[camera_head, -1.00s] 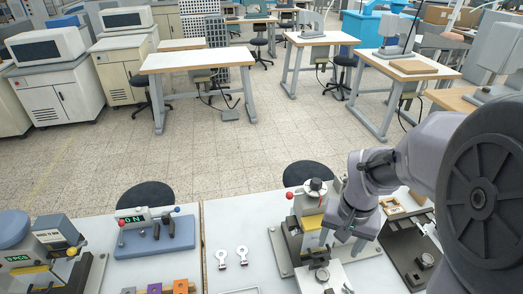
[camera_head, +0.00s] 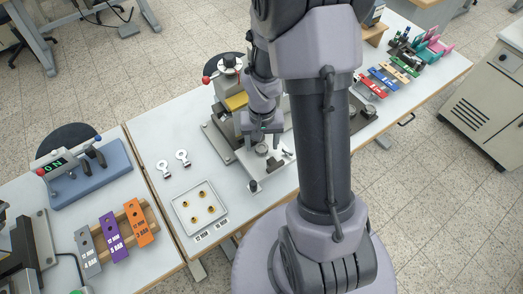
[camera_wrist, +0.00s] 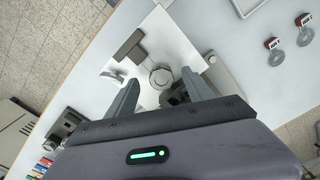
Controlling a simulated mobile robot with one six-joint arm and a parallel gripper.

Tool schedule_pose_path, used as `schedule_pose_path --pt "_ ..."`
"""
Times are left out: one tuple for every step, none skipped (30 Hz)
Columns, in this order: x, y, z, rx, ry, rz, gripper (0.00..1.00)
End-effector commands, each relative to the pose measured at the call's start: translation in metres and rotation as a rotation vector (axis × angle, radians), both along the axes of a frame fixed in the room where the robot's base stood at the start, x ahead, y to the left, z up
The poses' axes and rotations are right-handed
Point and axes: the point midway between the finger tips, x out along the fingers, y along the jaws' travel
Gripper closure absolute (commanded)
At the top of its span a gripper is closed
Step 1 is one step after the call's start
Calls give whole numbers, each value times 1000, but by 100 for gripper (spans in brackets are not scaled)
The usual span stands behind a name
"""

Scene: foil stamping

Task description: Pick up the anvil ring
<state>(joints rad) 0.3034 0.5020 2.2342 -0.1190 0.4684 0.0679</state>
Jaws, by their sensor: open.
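A round metal ring (camera_wrist: 162,77) sits on a white plate (camera_wrist: 178,47) in the wrist view; it looks like the anvil ring. My gripper (camera_wrist: 160,78) is open, with its two fingers apart on either side of the ring in the picture. I cannot tell the height gap, and no contact shows. In the head view my gripper (camera_head: 262,138) points down over the plate of the hand press (camera_head: 236,102), with a small round piece (camera_head: 261,149) just below it. My arm hides part of this area.
Two ring-ended pieces with handles (camera_head: 182,157) lie left of the press. A square tray (camera_head: 199,206) holds several small brass parts. A blue fixture (camera_head: 90,175) and coloured blocks (camera_head: 112,235) are further left. Clear table lies between the ring-ended pieces and the press.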

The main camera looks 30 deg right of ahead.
Motion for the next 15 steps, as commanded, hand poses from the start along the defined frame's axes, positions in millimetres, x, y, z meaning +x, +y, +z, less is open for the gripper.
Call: schedule_pose_path --pt "0 0 -15 1 3 0 39" --pt "0 0 -21 2 4 0 39" --pt "0 0 -27 1 3 0 39" --pt "0 0 -29 1 2 0 39" --pt "0 0 -29 1 2 0 39" --pt "0 0 -28 0 1 0 39" --pt "1 0 -28 0 0 0 39" --pt "0 0 -27 0 0 0 39" --pt "0 0 -27 0 0 0 39" --pt "0 0 -27 0 1 0 43" --pt "0 0 -27 0 1 0 49" --pt "0 0 -27 0 1 0 57" --pt "0 0 -27 0 1 0 63" --pt "0 0 -27 0 1 0 68" --pt "0 0 -27 0 1 0 76"
